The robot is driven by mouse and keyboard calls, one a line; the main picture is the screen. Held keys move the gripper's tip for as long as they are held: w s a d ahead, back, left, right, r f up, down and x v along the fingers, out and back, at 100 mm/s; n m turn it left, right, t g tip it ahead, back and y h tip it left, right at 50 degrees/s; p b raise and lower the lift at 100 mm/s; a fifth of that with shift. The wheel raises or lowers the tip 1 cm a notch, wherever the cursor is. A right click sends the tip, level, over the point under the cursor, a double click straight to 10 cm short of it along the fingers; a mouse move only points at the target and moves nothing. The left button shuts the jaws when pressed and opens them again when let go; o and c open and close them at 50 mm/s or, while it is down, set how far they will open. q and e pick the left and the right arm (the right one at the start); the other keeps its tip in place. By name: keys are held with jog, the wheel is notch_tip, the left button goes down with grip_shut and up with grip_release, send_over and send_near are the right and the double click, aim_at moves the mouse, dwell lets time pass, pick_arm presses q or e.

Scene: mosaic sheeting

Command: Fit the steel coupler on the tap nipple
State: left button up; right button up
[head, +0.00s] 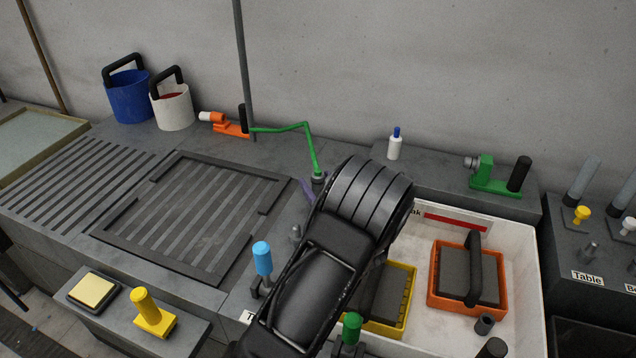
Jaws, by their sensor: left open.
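A green hose (280,128) runs from the back counter and bends down to a small dark grey steel coupler (318,179), partly beside my arm. My left arm reaches up from the bottom centre and covers much of the middle. Only a little of my left gripper (308,192) shows, a purplish piece just left of the coupler. I cannot tell whether it touches the coupler. A small grey stub (296,232), perhaps the tap nipple, stands left of my arm, near a blue-handled fitting (262,260). My right gripper is not in view.
A white bin (517,235) at right holds an orange-framed block (433,285) and a yellow-framed block (407,300). A green-handled fitting (350,328) stands beside my arm. A slatted grate (195,215) lies at left. Buckets and a bottle (395,147) stand behind.

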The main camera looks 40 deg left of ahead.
pick_arm(q)
grip_shut()
dwell(0.5)
